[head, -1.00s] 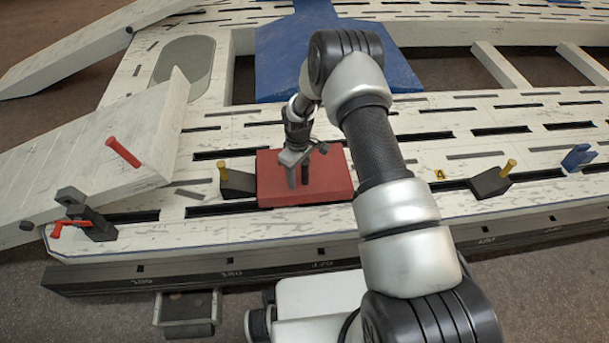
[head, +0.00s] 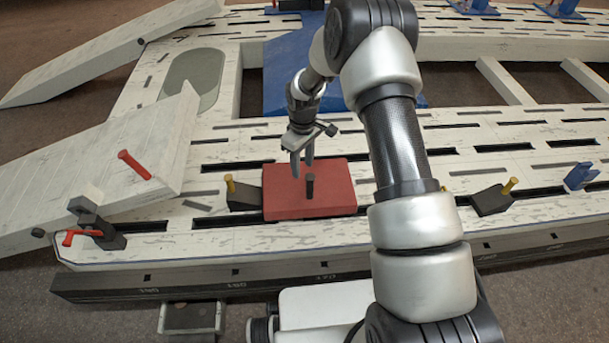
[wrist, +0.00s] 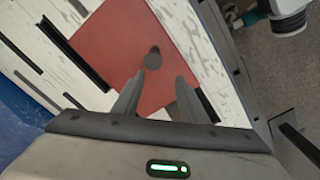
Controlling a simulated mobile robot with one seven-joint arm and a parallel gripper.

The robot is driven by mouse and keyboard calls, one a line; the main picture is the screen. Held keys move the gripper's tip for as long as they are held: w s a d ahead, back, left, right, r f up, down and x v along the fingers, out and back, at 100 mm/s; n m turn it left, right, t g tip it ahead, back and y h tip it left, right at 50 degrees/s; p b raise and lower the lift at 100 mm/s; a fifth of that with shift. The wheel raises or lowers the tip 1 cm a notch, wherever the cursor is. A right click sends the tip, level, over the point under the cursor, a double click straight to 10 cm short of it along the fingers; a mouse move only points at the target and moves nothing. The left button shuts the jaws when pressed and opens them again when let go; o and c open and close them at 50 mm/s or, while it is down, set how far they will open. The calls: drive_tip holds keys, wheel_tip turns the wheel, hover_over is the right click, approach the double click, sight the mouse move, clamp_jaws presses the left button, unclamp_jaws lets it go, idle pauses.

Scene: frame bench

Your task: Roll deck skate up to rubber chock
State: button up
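The deck skate is a flat red slab (head: 335,188) with a short black upright peg (head: 310,186). It lies on the white slotted bench, and it also shows in the wrist view (wrist: 115,45). A black wedge-shaped rubber chock (head: 243,200) with a yellow pin stands at the skate's left edge. In the head view the two appear to meet with no visible gap. My gripper (head: 302,174) is open and empty, above the skate beside the peg. In the wrist view its two fingers (wrist: 157,88) stand apart, with the round peg top (wrist: 153,58) beyond their tips.
A second black chock (head: 492,200) with a yellow pin sits to the right, near a blue bracket (head: 580,175). A white ramp (head: 110,165) with a red pin and a black clamp (head: 95,228) with a red handle are on the left.

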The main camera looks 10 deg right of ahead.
drive_tip(key=shift+d+r+p, duration=0.1)
drive_tip(key=shift+r+p, duration=0.2)
drive_tip(key=shift+r, duration=1.85)
